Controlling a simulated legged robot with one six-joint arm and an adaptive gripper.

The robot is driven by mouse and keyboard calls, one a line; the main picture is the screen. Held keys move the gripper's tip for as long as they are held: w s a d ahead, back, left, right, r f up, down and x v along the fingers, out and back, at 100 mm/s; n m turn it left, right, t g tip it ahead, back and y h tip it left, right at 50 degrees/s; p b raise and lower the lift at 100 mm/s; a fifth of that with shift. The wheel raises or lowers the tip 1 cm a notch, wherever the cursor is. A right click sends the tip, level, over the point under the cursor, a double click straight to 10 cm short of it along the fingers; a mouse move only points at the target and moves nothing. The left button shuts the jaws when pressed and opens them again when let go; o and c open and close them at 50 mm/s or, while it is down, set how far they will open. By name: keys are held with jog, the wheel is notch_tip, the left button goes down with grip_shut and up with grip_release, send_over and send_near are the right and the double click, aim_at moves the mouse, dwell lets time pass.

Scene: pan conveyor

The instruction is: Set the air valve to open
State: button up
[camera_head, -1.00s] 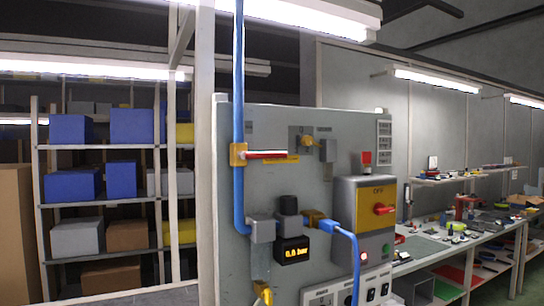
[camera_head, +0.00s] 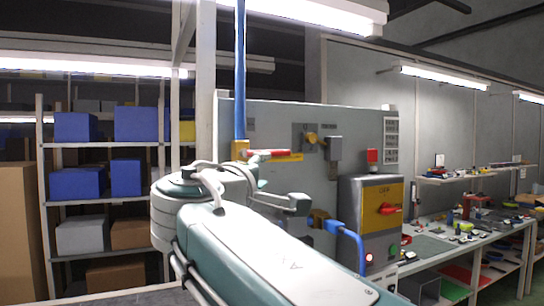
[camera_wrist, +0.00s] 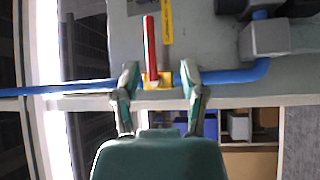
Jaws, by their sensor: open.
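The air valve is a yellow body (camera_head: 239,150) on a vertical blue pipe at the left of the grey panel. Its red lever (camera_head: 268,153) points right, crosswise to the pipe, along a yellow strip. In the wrist view, turned sideways, the red lever (camera_wrist: 149,48) runs up from the yellow valve body (camera_wrist: 157,83). My gripper (camera_wrist: 160,70) is open, one finger on each side of the lever base and valve body. The lever lies nearer the left finger; I cannot tell whether they touch. My arm hides the gripper's fingers in the head view.
The grey panel (camera_head: 355,118) also carries a yellow knob valve and a box with a red rotary switch (camera_head: 388,209). A blue hose (camera_head: 352,240) loops below right. Shelves (camera_head: 90,145) stand left; a cluttered workbench (camera_head: 440,245) stands right.

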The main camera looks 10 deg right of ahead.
aim_at(278, 155)
jog(key=x, duration=0.3)
jog(key=r+x, duration=0.1)
jog(key=x, duration=0.6)
jog(key=shift+w+r, duration=0.2)
jog(key=shift+w, duration=0.2)
jog(key=shift+a, duration=0.1)
grip_shut()
